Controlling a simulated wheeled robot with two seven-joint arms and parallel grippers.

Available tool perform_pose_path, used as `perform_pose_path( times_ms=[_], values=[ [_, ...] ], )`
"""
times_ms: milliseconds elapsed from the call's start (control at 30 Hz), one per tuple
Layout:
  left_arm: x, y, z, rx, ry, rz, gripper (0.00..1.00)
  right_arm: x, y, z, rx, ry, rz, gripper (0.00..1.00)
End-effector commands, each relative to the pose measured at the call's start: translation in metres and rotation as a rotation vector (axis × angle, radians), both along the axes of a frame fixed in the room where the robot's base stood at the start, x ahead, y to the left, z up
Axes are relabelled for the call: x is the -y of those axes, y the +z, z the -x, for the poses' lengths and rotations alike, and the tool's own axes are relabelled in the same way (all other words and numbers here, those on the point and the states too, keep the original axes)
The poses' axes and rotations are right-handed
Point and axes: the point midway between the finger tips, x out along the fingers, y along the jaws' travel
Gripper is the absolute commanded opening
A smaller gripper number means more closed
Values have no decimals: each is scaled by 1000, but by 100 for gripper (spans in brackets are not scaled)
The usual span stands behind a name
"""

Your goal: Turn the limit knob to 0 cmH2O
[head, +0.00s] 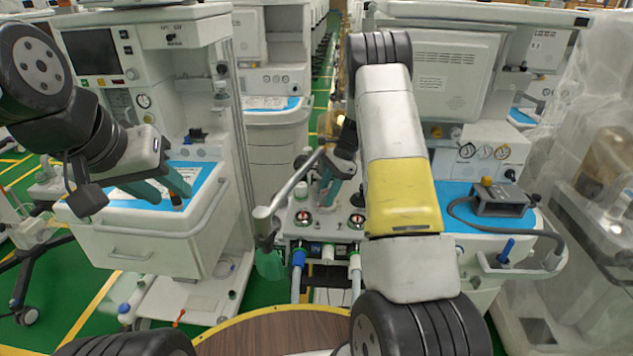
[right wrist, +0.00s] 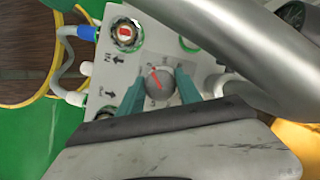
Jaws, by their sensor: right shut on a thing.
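The limit knob (right wrist: 158,83) is a round grey knob with a red pointer line, on a white panel in the right wrist view. The pointer leans to the upper left; the scale around it is too small to read. My right gripper (right wrist: 160,76) has its teal fingers on both sides of the knob and is shut on it. In the head view, my right gripper (head: 327,196) reaches down onto the middle machine's panel and largely hides the knob. My left gripper (head: 174,197) is open and empty, in front of the left cart's blue top.
A thick grey metal tube (right wrist: 235,45) crosses close to the knob in the right wrist view. A port with a red centre (right wrist: 125,33) and a blue hose connector (right wrist: 78,32) lie at the upper left. Carts stand at left (head: 140,248) and right.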

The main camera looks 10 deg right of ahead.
Motion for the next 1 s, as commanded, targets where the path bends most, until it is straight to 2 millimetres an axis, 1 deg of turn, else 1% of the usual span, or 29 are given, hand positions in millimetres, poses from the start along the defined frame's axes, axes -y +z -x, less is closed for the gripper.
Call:
perform_pose_path(
  times_ms=[33, 100, 133, 433, 533, 800, 900, 1000],
  values=[
    [0, 0, 0, 0, 0, 0, 36, 1, 1, -1, 4, -2, 1, 45],
    [0, 0, 0, 0, 0, 0, 36, 1, 1, -1, 4, -2, 1, 59],
    [0, 0, 0, 0, 0, 0, 36, 1, 1, -1, 3, -2, 2, 63],
    [0, 0, 0, 0, 0, 0, 36, 1, 1, -1, 2, -2, 1, 63],
    [0, 0, 0, 0, 0, 0, 36, 3, 7, -1, 3, -1, 0, 63],
    [0, 0, 0, 0, 0, 0, 36, 20, 49, -5, 5, -3, 1, 63],
    [0, 0, 0, 0, 0, 0, 36, 26, 61, -6, 4, -2, 1, 63],
    [0, 0, 0, 0, 0, 0, 36, 29, 69, -6, 3, -2, 1, 63]
  ],
)
